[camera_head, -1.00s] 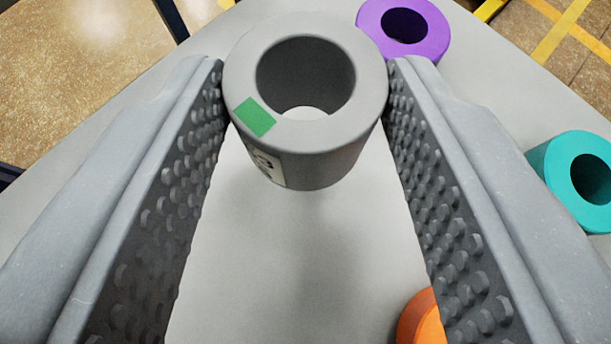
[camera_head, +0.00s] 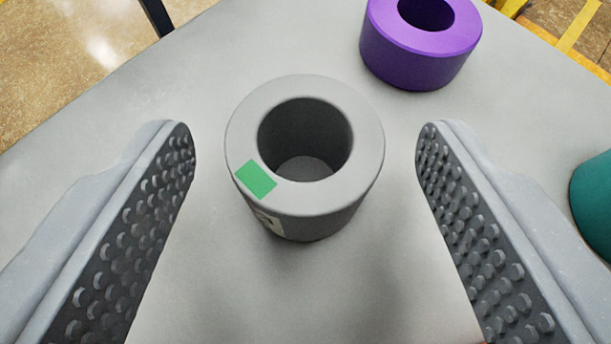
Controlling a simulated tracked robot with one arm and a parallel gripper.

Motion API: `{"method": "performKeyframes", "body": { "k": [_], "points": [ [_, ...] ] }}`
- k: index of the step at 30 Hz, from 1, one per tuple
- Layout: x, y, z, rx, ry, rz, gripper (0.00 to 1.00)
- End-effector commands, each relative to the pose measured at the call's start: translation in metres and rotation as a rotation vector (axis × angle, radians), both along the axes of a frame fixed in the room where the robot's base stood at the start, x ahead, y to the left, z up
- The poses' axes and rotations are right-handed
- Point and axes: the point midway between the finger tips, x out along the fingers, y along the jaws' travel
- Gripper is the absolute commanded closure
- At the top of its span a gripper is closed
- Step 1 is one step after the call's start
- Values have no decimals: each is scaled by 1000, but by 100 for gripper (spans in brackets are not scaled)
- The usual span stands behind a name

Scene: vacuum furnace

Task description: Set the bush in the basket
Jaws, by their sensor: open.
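The grey bush (camera_head: 305,192), a thick hollow cylinder with a green square mark on its top rim and a pale label on its side, stands upright on a light grey surface. My gripper (camera_head: 306,150) is open, with one studded finger on each side of the bush and a clear gap between each finger and it. Through the bush's hole I see a grey floor. I cannot identify a basket in this view.
A purple ring (camera_head: 420,50) stands behind and to the right of the bush. A teal ring (camera_head: 592,205) is cut off at the right edge. The light grey surface (camera_head: 130,105) is clear to the left, and its edge meets a brown floor.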

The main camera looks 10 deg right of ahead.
Motion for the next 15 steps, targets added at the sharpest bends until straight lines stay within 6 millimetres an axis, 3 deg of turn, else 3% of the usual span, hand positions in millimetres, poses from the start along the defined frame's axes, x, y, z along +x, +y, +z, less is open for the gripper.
{"method": "performKeyframes", "body": {
  "k": [8,15],
  "points": [
    [-14,3,11,0,0,1,39],
    [-45,8,27,1,2,2,39]
  ]
}}
